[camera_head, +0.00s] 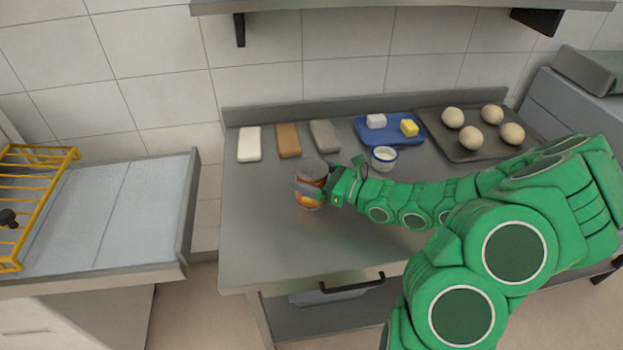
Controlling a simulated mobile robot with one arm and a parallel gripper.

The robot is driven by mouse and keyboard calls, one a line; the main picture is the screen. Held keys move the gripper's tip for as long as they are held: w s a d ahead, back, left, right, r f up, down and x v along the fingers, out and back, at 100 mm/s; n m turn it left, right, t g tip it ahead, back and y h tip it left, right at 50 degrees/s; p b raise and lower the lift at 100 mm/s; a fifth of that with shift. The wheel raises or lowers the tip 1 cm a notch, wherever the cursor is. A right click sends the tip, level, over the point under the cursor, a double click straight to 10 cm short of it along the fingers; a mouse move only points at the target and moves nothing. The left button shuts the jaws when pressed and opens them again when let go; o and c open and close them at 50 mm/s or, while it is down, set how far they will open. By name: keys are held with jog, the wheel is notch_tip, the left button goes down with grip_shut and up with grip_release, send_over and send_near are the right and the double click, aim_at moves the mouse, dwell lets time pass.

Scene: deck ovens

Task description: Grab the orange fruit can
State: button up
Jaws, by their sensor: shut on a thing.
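The orange fruit can (310,172) stands upright on the steel table (258,232), left of the table's middle. It has a grey metal top and an orange label. My gripper (318,190) reaches it from the right and is shut on it, with a grey finger across its near side. The far finger is mostly hidden behind the can. I cannot tell whether the can is lifted off the table.
Three blocks, white (249,144), brown (288,140) and grey (325,135), lie behind the can. A blue tray (365,130), a white cup (384,159) and a dark tray (440,148) with several dough balls stand further right. The table's left front is clear.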

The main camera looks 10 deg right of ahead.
jog(key=shift+r, duration=5)
